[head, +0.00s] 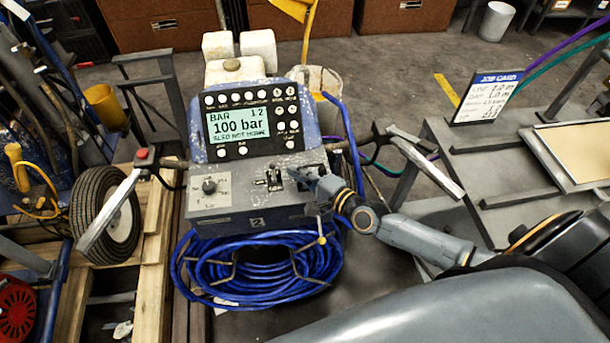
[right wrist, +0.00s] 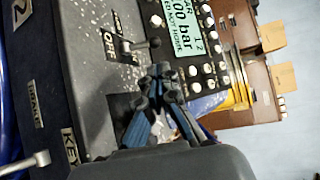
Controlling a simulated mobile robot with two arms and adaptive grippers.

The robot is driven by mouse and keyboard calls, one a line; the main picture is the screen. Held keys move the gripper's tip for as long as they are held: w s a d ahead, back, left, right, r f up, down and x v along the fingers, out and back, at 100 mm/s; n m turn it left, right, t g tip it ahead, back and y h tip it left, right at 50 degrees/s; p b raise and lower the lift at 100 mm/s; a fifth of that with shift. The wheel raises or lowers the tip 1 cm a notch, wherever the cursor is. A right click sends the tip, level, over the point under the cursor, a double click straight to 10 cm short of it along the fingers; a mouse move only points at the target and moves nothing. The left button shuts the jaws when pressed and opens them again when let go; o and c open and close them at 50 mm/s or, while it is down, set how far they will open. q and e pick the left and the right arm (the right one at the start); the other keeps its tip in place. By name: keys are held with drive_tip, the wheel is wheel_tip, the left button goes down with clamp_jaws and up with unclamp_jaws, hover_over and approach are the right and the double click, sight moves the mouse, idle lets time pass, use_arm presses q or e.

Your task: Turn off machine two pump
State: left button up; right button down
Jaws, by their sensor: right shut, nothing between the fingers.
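Machine two is a blue and grey striper (head: 245,215) with a "2" plate on its front. Its display (head: 238,123) reads "100 bar" and "SLED NOT HOME". Small toggle levers (head: 272,178) stand on its sloped grey panel. In the right wrist view, a toggle lever (right wrist: 143,45) with a rounded tip points toward the display, with an "OFF" label on its other side. My right gripper (head: 308,177) is shut and empty; in the wrist view its fingertips (right wrist: 160,72) are just beside the lever. Contact cannot be told. My left gripper is out of view.
A round knob (head: 209,186) is left on the panel. A coiled blue hose (head: 255,268) hangs below. Handlebars flank the machine, the left one with a red button (head: 142,154). A job card (head: 486,97) stands on the metal bench at right.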

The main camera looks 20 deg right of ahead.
sight(284, 175)
drive_tip(key=x, duration=0.5)
idle(0.3)
drive_tip(key=shift+s+a+f+b, duration=0.1)
drive_tip(key=shift+b, duration=0.5)
drive_tip(key=shift+s+n+t+y+b, duration=0.2)
drive_tip(key=shift+n+t+y+b, duration=0.15)
drive_tip(key=shift+t+b, duration=0.3)
